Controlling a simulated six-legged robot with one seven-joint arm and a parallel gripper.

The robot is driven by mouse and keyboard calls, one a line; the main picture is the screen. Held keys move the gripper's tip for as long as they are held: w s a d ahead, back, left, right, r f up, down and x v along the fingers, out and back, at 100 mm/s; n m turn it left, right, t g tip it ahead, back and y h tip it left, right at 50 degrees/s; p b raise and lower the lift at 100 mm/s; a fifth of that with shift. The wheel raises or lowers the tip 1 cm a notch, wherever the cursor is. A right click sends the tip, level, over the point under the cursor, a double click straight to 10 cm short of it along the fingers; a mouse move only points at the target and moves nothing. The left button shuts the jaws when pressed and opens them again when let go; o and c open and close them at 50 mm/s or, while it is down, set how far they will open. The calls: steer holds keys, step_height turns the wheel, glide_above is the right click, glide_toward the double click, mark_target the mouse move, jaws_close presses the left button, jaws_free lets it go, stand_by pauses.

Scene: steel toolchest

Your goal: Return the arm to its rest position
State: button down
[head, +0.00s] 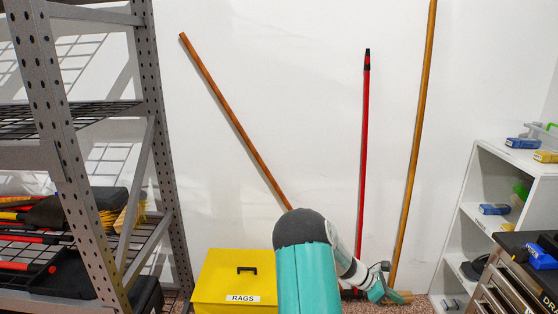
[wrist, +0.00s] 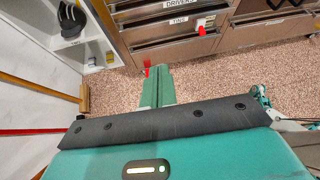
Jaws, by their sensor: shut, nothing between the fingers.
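My arm shows in the head view as a teal link with a dark rounded cap, at the bottom centre. Beyond it, my gripper (head: 380,290) is low, in front of the white wall and left of the steel toolchest (head: 505,287). In the wrist view my gripper (wrist: 156,80) appears as green fingers together, with nothing between them. They are over the speckled floor, short of the toolchest drawers (wrist: 150,41). The fingers look clear of the chest, though the exact gap cannot be told.
A yellow RAGS bin (head: 235,283) stands left of my arm. A metal shelf rack (head: 48,110) fills the left side. Wooden poles (head: 235,122) and a red pole (head: 363,150) lean on the wall. A white shelf unit (head: 470,195) stands at right. Speckled floor (wrist: 225,80) is open before the chest.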

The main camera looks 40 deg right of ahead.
steer(key=w+a+r+m+t+y, duration=0.1)
steer(key=w+a+r+m+t, duration=0.15)
steer(key=w+a+r, duration=0.5)
steer(key=w+a+r+m+t+y, duration=0.1)
steer(key=w+a+r+m+t, duration=0.3)
steer(key=a, duration=0.7)
steer(key=w+a+r+t+y, duration=0.1)
steer(key=w+a+r+t, duration=0.15)
steer(key=a+r, duration=0.55)
steer(key=s+a+r+m+t+y, duration=0.1)
steer(key=s+a+r+t, duration=0.1)
steer(key=a, duration=0.7)
steer(key=s+a+r+m+t+y, duration=0.1)
steer(key=s+a+r+t+y, duration=0.1)
steer(key=a, duration=0.8)
steer(key=s+a+r+m+t+y, duration=0.1)
steer(key=s+a+r, duration=0.3)
steer(key=a, duration=0.6)
steer(key=shift+r+t, duration=0.3)
steer(key=shift+t, duration=0.1)
